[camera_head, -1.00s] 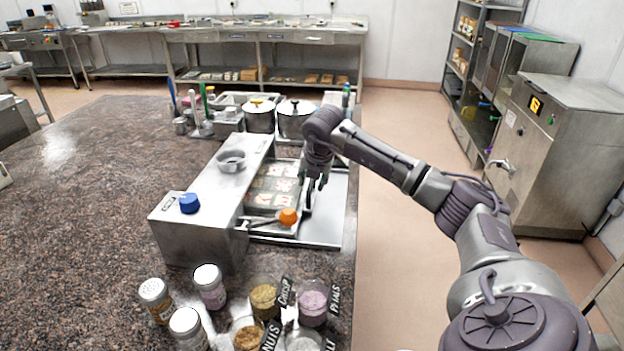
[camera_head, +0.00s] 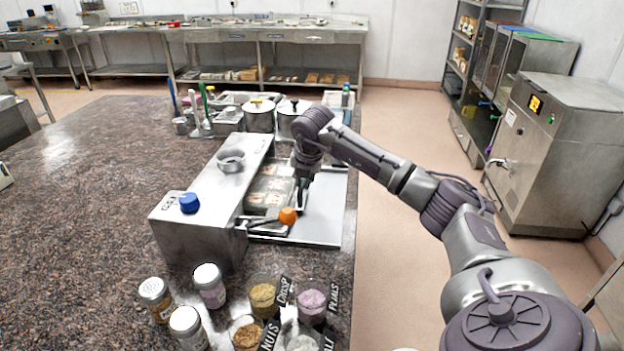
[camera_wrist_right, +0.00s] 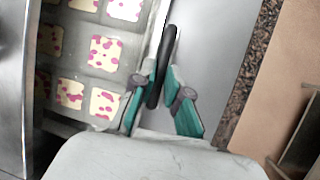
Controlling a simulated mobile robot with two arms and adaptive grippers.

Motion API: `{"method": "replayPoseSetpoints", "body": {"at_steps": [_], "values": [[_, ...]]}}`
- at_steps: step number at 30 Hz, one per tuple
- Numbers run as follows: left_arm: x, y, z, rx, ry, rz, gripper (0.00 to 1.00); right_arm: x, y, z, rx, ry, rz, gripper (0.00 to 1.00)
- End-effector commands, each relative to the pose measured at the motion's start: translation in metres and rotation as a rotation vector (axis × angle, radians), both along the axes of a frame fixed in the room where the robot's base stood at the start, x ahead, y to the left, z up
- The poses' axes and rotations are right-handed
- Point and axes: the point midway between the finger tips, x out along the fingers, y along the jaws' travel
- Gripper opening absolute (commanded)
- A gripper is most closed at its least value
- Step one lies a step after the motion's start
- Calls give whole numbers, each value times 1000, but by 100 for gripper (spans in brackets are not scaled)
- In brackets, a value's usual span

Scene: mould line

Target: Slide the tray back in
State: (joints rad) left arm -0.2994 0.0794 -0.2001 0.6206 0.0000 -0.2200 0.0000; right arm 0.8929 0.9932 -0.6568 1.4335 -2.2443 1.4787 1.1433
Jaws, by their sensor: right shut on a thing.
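The grey tray (camera_head: 268,190) with patterned cream and pink squares lies partly under the long steel housing (camera_head: 220,185). In the right wrist view the tray (camera_wrist_right: 72,75) shows several squares, and its left side runs toward the housing edge (camera_wrist_right: 12,90). My right gripper (camera_head: 301,204) is at the tray's outer right edge. In the right wrist view its teal fingers (camera_wrist_right: 161,78) are closed around the dark handle bar (camera_wrist_right: 169,42). The tray's far left part is hidden by the housing. My left gripper is out of view.
A bare pale metal plate (camera_head: 325,215) lies right of the tray. An orange knob (camera_head: 288,216) sits on a lever in front. Pots (camera_head: 258,116) stand behind; jars (camera_head: 208,285) and bowls (camera_head: 263,295) stand in front. The counter's right edge is close.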

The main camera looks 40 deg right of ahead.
Motion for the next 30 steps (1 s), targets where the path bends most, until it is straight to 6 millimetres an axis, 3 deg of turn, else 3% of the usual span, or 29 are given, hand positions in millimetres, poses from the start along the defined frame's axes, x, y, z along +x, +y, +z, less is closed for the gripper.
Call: {"method": "replayPoseSetpoints", "body": {"at_steps": [3,9,20,21,24,25,30], "values": [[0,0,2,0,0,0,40,27,24,3,6,-6,5,0],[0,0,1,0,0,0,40,54,44,2,2,-4,2,0],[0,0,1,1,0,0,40,59,48,3,0,-8,4,0],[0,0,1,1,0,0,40,59,48,3,1,-9,4,19],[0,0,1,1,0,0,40,58,48,3,0,-8,4,36],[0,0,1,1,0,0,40,58,48,3,1,-8,4,39],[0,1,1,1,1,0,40,58,47,3,0,-5,3,39]]}}
